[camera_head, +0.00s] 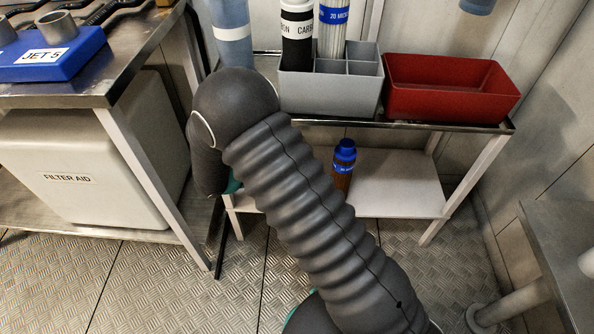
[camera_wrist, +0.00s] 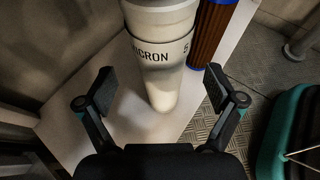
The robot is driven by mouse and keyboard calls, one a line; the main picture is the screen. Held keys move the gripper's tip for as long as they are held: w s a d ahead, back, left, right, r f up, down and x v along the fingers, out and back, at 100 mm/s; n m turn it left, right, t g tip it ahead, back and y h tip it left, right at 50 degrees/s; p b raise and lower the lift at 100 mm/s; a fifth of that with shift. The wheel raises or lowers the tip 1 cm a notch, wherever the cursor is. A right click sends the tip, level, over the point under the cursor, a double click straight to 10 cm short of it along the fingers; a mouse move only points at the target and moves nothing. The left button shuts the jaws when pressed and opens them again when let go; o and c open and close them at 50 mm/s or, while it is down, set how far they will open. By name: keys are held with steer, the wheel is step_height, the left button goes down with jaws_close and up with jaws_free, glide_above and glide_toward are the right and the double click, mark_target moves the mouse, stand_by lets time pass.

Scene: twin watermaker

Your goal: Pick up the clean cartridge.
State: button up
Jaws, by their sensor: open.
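A white cartridge (camera_wrist: 162,85) with a pale band lettered "MICRON 5" stands in the wrist view; it is the clean-looking one. My gripper (camera_wrist: 160,88) is open, with one finger to each side of it, and no contact shows. The cartridge's top is out of frame. A brown pleated cartridge (camera_wrist: 208,42) with blue ends is just to its right; the head view shows a brown one with a blue cap (camera_head: 344,165) on the lower shelf (camera_head: 395,188). In the head view my arm hides the gripper and the white cartridge.
A grey divided caddy (camera_head: 325,95) holding a black cartridge (camera_head: 297,45) and a "20 MICRON" one (camera_head: 332,35) stands on the upper shelf beside a red bin (camera_head: 450,90). A bench (camera_head: 120,85) with a white filter aid box (camera_head: 80,165) is at left. A grey stand (camera_head: 570,235) is at right.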

steer(key=x, duration=0.5)
steer(key=shift+s+f, duration=0.15)
steer(key=shift+f, duration=0.1)
steer(key=c, duration=1.4)
